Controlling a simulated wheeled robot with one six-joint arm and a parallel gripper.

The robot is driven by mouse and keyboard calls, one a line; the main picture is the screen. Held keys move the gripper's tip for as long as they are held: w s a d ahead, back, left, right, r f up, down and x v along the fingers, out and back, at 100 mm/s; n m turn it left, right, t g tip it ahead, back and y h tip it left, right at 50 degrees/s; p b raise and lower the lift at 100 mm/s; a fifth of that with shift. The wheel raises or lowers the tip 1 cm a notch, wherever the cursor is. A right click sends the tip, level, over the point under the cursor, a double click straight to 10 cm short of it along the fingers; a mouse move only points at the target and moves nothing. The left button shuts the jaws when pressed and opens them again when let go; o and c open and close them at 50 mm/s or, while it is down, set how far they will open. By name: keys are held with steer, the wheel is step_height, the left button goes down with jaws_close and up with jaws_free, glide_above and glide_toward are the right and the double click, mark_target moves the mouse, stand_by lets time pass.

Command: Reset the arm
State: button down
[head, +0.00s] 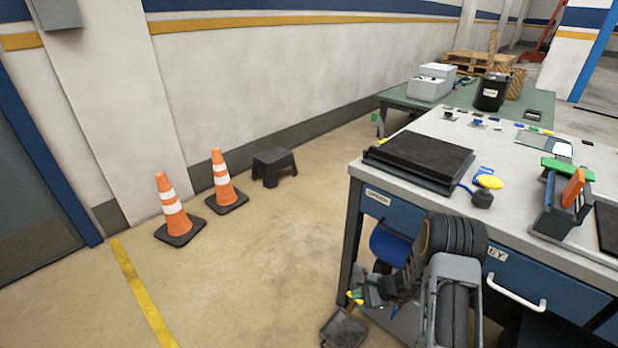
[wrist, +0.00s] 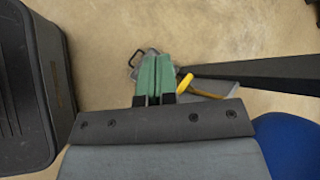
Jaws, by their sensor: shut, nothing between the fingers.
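My gripper (wrist: 154,60) shows in the wrist view with its two green fingers together and nothing between them. It points down over the floor. In the head view my arm is folded low in front of the workbench (head: 590,262), and the gripper (head: 357,295) is at the bench's left front, below the tabletop. A yellow-handled tool (wrist: 203,90) lies beyond the fingers in the wrist view, partly hidden by them. I cannot tell whether the fingers touch it.
A dark dustpan-like item (head: 343,330) is on the floor near the gripper. A blue round object (head: 389,246) is under the bench. Two traffic cones (head: 173,208) and a black stool (head: 275,163) stand at left. Open floor lies between them and the bench.

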steer(key=s+a+r+n+g+h+p, duration=0.1)
steer(key=s+r+n+p, duration=0.2)
steer(key=r, duration=0.8)
steer(key=s+a+r+n+h+p, duration=0.1)
steer(key=s+r+n+p, duration=0.2)
steer(key=r, duration=0.8)
steer(key=s+a+r+n+g+h+p, duration=0.1)
steer(key=r+n+p, duration=0.3)
steer(key=r, duration=0.7)
steer(key=s+d+r+n+t+h+p, duration=0.1)
steer(key=s+r+n+h+p, duration=0.2)
steer(key=r, duration=0.7)
steer(key=s+d+r+n+t+h+p, duration=0.1)
steer(key=s+d+r+n+h+p, duration=0.1)
steer(key=s+r+p, duration=0.5)
step_height(320, 180, up, 3)
steer(key=shift+s+d+f+n+t+h, duration=0.1)
steer(key=shift+s+d+n+t+h, duration=0.25)
steer(key=shift+s+h, duration=0.45)
steer(key=c, duration=1.8)
jaws_free()
steer(key=shift+s+a, duration=0.1)
steer(key=shift+s, duration=0.05)
